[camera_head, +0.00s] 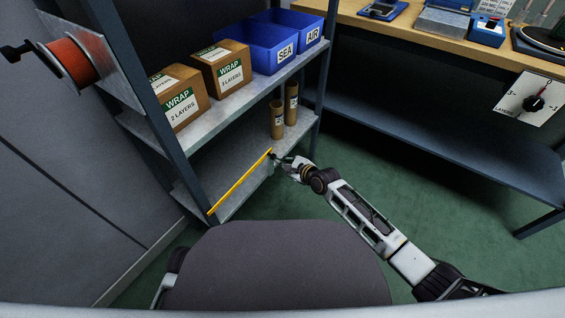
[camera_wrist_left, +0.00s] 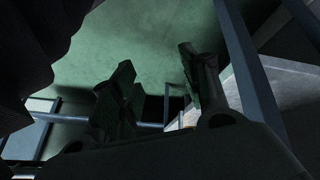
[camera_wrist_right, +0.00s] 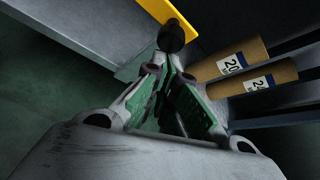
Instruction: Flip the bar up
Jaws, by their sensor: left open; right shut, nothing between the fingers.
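The yellow bar (camera_head: 240,182) runs along the front of the lowest shelf, its right end higher in the picture than its left. It also shows in the right wrist view (camera_wrist_right: 155,10), with a dark round knob (camera_wrist_right: 171,36) at its end. My right gripper (camera_head: 278,160) is at the bar's right end. In the right wrist view its fingers (camera_wrist_right: 168,72) are shut with nothing between them, tips close to the knob; I cannot tell whether they touch. My left gripper (camera_wrist_left: 160,85) is open and empty above the green floor, away from the bar.
The shelf rack holds WRAP boxes (camera_head: 220,68), blue bins (camera_head: 273,42) and two cardboard tubes (camera_head: 277,120) just behind the bar's right end. A red spool (camera_head: 73,62) hangs on the left side. A workbench (camera_head: 440,36) stands at right. Green floor before it is clear.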

